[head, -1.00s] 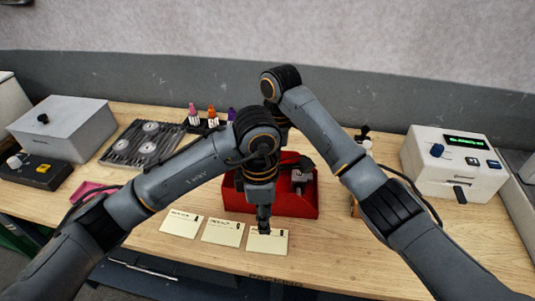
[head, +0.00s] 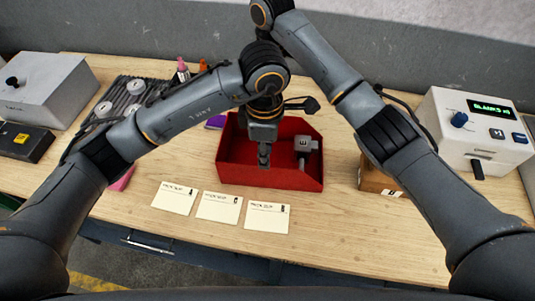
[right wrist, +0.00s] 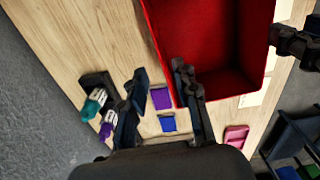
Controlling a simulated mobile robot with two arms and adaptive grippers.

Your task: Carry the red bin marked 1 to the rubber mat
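The red bin (head: 235,163) stands on the wooden bench in the middle of the head view; I cannot read a mark on it. A grey part (head: 303,146) lies in its right half. My left gripper (head: 264,156) points down at the bin's near side; whether its fingers are apart or closed is unclear. In the right wrist view, my left gripper (right wrist: 284,38) is at the bin's right edge. My right gripper (right wrist: 160,108) is open, with one finger overlapping the red bin (right wrist: 205,45). The head view hides it behind my arms.
Three pale cards (head: 219,207) lie before the bin. A brown box (head: 374,178) and white counter unit (head: 478,130) stand right. A grooved grey plate (head: 125,97), grey box (head: 45,88) and black button box (head: 24,143) are left. The front-right bench is clear.

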